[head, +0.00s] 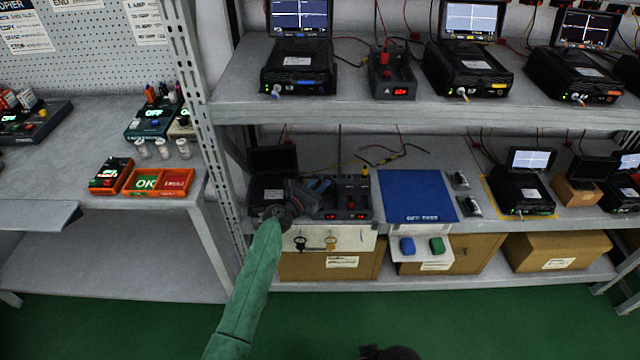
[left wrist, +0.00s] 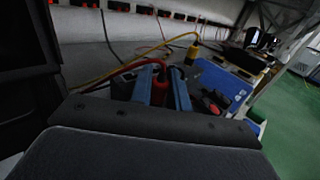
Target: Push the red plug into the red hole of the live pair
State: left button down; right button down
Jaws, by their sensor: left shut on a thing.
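My left gripper (head: 318,187) reaches in over the lower shelf at the left end of a dark twin-panel unit (head: 347,197) with two small red displays. In the left wrist view its two blue fingers (left wrist: 162,92) are shut on a red plug (left wrist: 158,80), with a red cable running off to the left. The plug's tip and the red hole are hidden by the fingers and the unit, so I cannot tell whether they touch. A yellow plug (left wrist: 192,52) stands upright beyond the fingers. My right gripper is not in view.
A blue mat (head: 418,195) lies right of the unit, with small black parts (head: 460,180) beside it. A dark screen (head: 273,160) stands left of my gripper. The upper shelf (head: 330,110) hangs above, holding several instruments. Loose leads (head: 385,155) lie behind.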

pick_arm(q)
jog(key=shift+f+b, duration=0.65)
jog(key=shift+f, duration=0.35)
dwell(1.6)
jog(key=shift+r, duration=0.15)
jog(key=shift+r+p, duration=1.4)
jog(key=shift+p, duration=0.2)
